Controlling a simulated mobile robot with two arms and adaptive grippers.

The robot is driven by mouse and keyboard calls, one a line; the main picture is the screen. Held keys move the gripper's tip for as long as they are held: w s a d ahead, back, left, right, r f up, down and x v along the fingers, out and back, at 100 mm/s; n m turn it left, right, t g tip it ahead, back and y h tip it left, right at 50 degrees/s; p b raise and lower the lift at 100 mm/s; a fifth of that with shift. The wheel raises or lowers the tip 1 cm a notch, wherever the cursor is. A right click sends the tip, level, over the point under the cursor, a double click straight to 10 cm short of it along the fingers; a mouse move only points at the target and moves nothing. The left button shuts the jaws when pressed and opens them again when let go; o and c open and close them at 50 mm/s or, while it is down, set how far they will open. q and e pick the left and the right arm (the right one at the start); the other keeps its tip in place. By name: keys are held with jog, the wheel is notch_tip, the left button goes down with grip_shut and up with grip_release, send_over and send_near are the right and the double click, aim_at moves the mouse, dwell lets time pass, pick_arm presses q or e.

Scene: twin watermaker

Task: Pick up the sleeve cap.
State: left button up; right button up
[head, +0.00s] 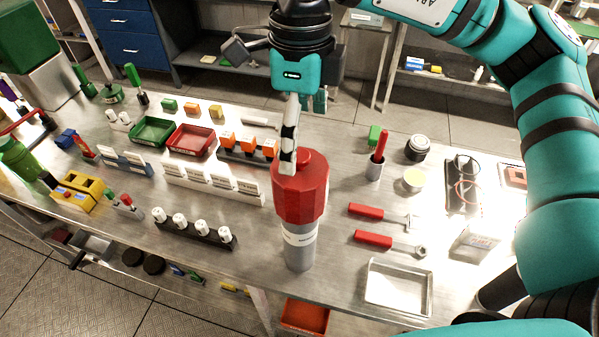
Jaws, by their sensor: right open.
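The sleeve cap is most likely the red faceted cap (300,197), which sits on top of a grey upright cylinder (299,254) with a white label, near the front of the bench. My right gripper (290,165) points down over the cap from behind. It is open, with nothing seen between its fingers. One pale finger with black marks reaches down to the cap's upper left edge. The other finger is mostly hidden, and I cannot tell whether the visible one touches the cap. My left gripper is not in view.
To the left stand a rack of white fittings (193,231), white label holders (213,184) and a red bin (190,140). To the right lie two red-handled tools (372,240) and a metal tray (398,287). Bare bench shows left of the cylinder.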

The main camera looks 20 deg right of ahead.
aim_at(300, 169)
notch_tip(300, 169, down, 3)
jog(key=shift+w+f+p, duration=0.1)
jog(key=shift+w+p, duration=0.05)
jog(key=shift+p, duration=0.2)
jog(key=shift+f, duration=0.15)
jog(key=f+p, duration=0.2)
jog(key=f, duration=0.1)
jog(key=f+p, duration=0.1)
jog(key=shift+s+a+f, duration=0.1)
jog(key=shift+s+f, duration=0.1)
jog(key=shift+s, duration=0.05)
jog(key=shift+f, duration=0.35)
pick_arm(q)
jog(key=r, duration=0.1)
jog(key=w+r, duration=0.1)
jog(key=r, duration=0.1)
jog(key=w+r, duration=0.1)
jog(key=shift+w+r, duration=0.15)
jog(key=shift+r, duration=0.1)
pick_arm(e)
jog(key=shift+c, duration=0.4)
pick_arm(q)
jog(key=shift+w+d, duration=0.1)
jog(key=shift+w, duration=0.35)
pick_arm(e)
jog(key=c, duration=0.9)
